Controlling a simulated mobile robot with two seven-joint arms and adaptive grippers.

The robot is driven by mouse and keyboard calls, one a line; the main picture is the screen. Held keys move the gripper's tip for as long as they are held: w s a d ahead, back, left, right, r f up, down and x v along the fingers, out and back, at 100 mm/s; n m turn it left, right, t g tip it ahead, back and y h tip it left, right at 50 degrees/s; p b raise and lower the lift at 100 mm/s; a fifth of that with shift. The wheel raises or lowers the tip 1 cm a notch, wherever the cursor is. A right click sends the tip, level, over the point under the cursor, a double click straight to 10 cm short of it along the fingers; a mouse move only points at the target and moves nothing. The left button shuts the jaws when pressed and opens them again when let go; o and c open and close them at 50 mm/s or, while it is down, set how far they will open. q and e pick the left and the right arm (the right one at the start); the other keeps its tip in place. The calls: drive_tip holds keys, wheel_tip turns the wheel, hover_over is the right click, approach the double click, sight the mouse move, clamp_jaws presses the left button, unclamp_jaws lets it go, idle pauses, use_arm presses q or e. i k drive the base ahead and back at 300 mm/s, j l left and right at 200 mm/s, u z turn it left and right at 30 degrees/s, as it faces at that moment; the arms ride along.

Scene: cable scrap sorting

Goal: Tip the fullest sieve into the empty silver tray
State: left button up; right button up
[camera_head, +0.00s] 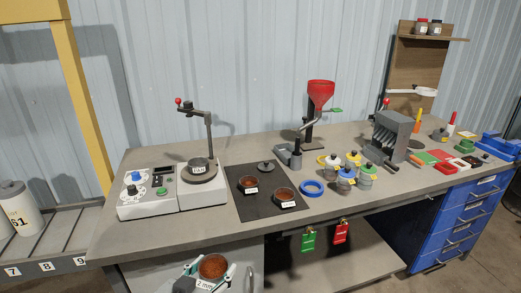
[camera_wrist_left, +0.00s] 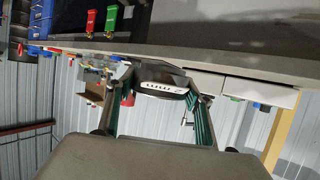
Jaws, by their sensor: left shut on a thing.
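My left gripper (camera_head: 209,273) is at the bottom of the head view, in front of the bench and below its top. It is shut on a round sieve (camera_head: 212,266) with a "2 mm" label, which holds brown-orange granules. In the left wrist view the dark sieve (camera_wrist_left: 160,77) sits between the two green-padded fingers (camera_wrist_left: 158,105). Two small round dishes (camera_head: 248,185) (camera_head: 284,195) with reddish-brown contents and white labels stand on a black mat. A grey round pan (camera_head: 199,167) with a label stands on the left bench device. I cannot make out a silver tray for certain. My right gripper is not in view.
The bench top (camera_head: 150,230) has clear room at its front left. A blue ring (camera_head: 312,188), several small jars (camera_head: 346,180) and a red funnel (camera_head: 320,93) on a stand are farther right. Green (camera_head: 308,240) and red (camera_head: 341,232) tags hang at the front edge.

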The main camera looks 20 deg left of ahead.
sight(284, 151)
drive_tip(key=i+l+u, duration=0.2)
drive_tip(key=l+u, duration=0.25)
drive_tip(key=i+l, duration=0.1)
drive_tip(key=l, duration=0.25)
drive_tip(key=i+l+u, duration=0.1)
drive_tip(key=l, duration=0.25)
drive_tip(key=i+l, duration=0.15)
drive_tip(key=l, duration=0.25)
drive_tip(key=i+l, duration=0.1)
drive_tip(key=l, duration=0.25)
drive_tip(key=i+l+u, duration=0.1)
drive_tip(key=l, duration=0.25)
